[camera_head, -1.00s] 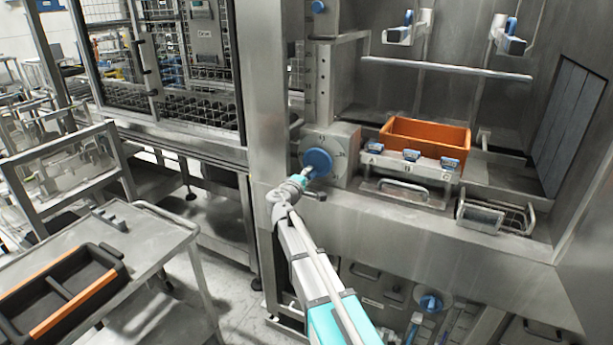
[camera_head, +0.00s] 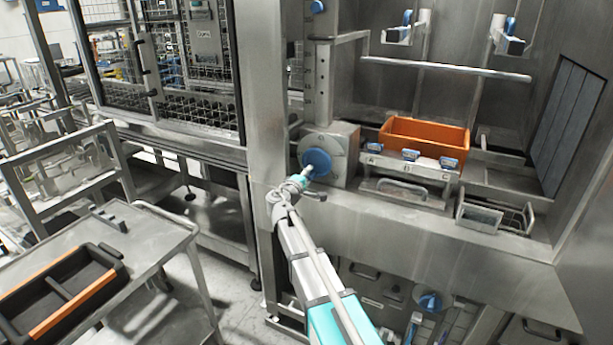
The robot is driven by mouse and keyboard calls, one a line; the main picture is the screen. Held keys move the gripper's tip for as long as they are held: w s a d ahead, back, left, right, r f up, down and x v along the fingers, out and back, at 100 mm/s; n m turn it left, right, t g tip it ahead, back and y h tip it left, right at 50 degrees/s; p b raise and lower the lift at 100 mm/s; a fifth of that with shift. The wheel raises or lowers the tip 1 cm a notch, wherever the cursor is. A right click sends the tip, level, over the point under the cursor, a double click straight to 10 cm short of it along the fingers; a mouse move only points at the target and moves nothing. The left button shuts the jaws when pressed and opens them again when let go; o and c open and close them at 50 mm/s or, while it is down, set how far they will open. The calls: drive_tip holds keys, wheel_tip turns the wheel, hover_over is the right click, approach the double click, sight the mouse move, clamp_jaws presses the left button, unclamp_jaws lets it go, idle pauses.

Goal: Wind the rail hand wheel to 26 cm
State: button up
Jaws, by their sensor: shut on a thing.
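The rail hand wheel is a blue disc (camera_head: 317,161) on the front of a grey metal housing (camera_head: 345,150), left of the orange crate. My gripper (camera_head: 307,172) is at the wheel's lower left edge and shut on the wheel's handle, which is mostly hidden by the gripper. A vertical scale post (camera_head: 318,85) rises above the housing; its marks are too small to read. A horizontal rail (camera_head: 445,68) runs across the bay at the upper right.
An orange crate (camera_head: 390,131) sits in the bay behind several blue-topped clips. A steel trolley (camera_head: 165,235) with a black and orange tray (camera_head: 60,285) stands at the lower left. A steel pillar (camera_head: 262,110) is left of the wheel.

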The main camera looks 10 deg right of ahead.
drive_tip(key=shift+a+r, duration=0.1)
idle(0.5)
drive_tip(key=o, duration=0.7)
drive_tip(key=shift+s+r, duration=0.1)
drive_tip(key=v, duration=0.7)
idle(0.3)
